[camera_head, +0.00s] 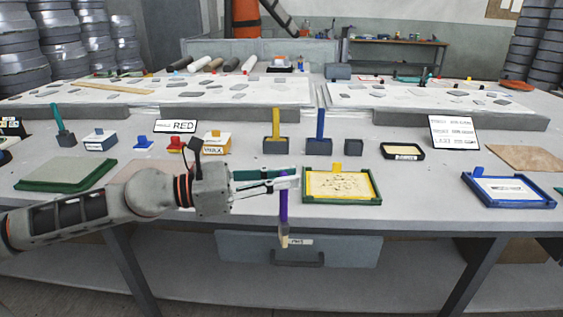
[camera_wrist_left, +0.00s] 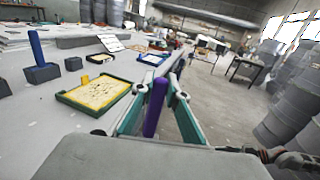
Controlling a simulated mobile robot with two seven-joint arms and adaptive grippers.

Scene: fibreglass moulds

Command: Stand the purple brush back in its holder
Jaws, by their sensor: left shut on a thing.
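The purple brush (camera_head: 284,207) hangs roughly upright, handle up and pale bristles down, in front of the table's front edge. My left gripper (camera_head: 288,179) is shut on its handle. In the left wrist view the purple handle (camera_wrist_left: 154,108) stands between the fingers (camera_wrist_left: 161,93). A small dark grey block (camera_head: 353,147) with no brush in it stands on the table, right of the blue brush, and looks like the empty holder. It also shows in the left wrist view (camera_wrist_left: 73,63). It is behind and to the right of my left gripper. My right gripper is in neither view.
The yellow brush (camera_head: 276,125) and blue brush (camera_head: 319,126) stand in dark holders left of the empty block. A green-framed tray (camera_head: 342,200) lies between my gripper and that block. A small black-rimmed tray (camera_head: 402,151) and a sign (camera_head: 453,133) stand to the right.

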